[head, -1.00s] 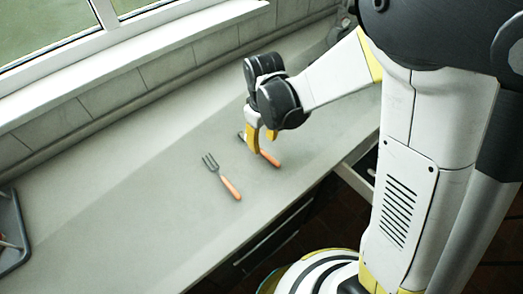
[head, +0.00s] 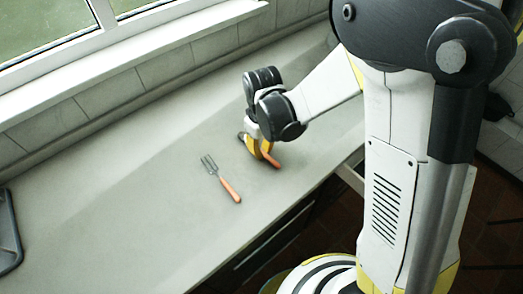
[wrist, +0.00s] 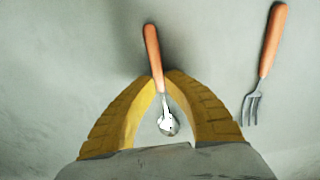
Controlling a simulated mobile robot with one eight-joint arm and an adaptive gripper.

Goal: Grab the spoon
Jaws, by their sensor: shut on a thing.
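The spoon has an orange handle (wrist: 152,50) and a shiny metal bowl (wrist: 168,124). In the wrist view my gripper (wrist: 165,78) has its yellow fingertips closed on the spoon near where the handle meets the metal neck. In the head view my gripper (head: 262,152) is low at the counter, with the orange handle of the spoon (head: 271,160) sticking out to its lower right. The fingers hide the spoon's middle there. I cannot tell whether the spoon is clear of the counter.
A fork with an orange handle (head: 230,190) lies on the grey counter (head: 120,220) left of my gripper; it also shows in the wrist view (wrist: 265,60). A dark tray (head: 8,235) stands at the far left. A tiled wall and window run behind.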

